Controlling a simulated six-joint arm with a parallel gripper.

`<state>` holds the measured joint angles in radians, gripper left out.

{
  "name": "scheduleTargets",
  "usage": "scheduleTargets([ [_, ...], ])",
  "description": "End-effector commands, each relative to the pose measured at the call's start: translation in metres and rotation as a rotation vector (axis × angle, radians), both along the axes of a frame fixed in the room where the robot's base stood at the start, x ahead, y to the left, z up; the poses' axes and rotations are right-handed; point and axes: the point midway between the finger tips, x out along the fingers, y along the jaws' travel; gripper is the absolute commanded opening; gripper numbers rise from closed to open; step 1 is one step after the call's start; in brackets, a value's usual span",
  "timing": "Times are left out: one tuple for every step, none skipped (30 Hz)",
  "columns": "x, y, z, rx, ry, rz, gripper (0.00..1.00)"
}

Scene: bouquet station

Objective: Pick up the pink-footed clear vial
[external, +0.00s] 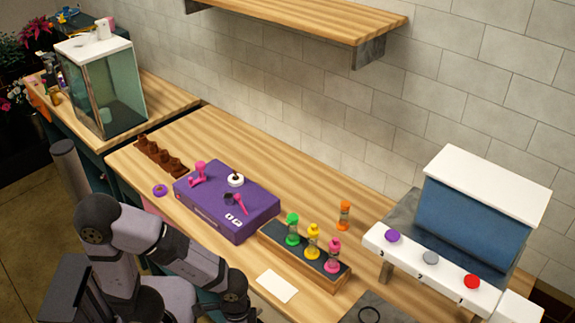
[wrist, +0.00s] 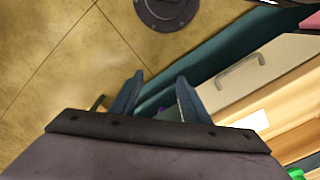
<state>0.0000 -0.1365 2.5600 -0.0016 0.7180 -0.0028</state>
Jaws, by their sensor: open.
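The pink-footed clear vial (external: 333,257) stands upright at the right end of a dark-topped wooden rack (external: 304,255). It has a pink top and a pink foot around a clear middle. A yellow vial (external: 312,240) and a green vial (external: 292,230) stand to its left in the same rack. My gripper shows in the wrist view (wrist: 158,92) with its two fingers apart and nothing between them. It points down past the counter's front edge, clear of the rack. The pink-footed vial cannot be made out in the wrist view.
An orange vial (external: 344,215) stands behind the rack. A purple box (external: 227,208) with pink items is to the left. A white card (external: 277,285) lies in front of the rack. A blue-and-white machine with buttons (external: 470,215) stands to the right. Counter behind the rack is mostly clear.

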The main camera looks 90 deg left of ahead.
Motion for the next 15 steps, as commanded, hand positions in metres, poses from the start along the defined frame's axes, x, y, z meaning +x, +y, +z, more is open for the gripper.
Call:
scheduleTargets([
  [0.0, 0.0, 0.0, 0.0, 0.0, 0.0, 0.42],
  [0.0, 0.0, 0.0, 0.0, 0.0, 0.0, 0.35],
  [0.0, 0.0, 0.0, 0.0, 0.0, 0.0, 0.35],
  [0.0, 0.0, 0.0, 0.0, 0.0, 0.0, 0.35],
  [0.0, 0.0, 0.0, 0.0, 0.0, 0.0, 0.35],
  [0.0, 0.0, 0.0, 0.0, 0.0, 0.0, 0.35],
  [0.0, 0.0, 0.0, 0.0, 0.0, 0.0, 0.35],
  [0.0, 0.0, 0.0, 0.0, 0.0, 0.0, 0.35],
  [0.0, 0.0, 0.0, 0.0, 0.0, 0.0, 0.35],
  [0.0001, 0.0, 0.0, 0.0, 0.0, 0.0, 0.35],
  [0.0004, 0.0002, 0.0001, 0.0, -0.001, -0.001, 0.35],
  [0.0016, 0.0005, 0.0001, 0.001, -0.004, -0.004, 0.35],
  [0.0029, 0.0009, 0.0, 0.001, -0.008, -0.008, 0.35],
  [0.005, 0.0015, -0.0001, 0.002, -0.015, -0.012, 0.35],
  [0.0091, 0.0026, -0.0002, 0.004, -0.028, -0.021, 0.35],
])
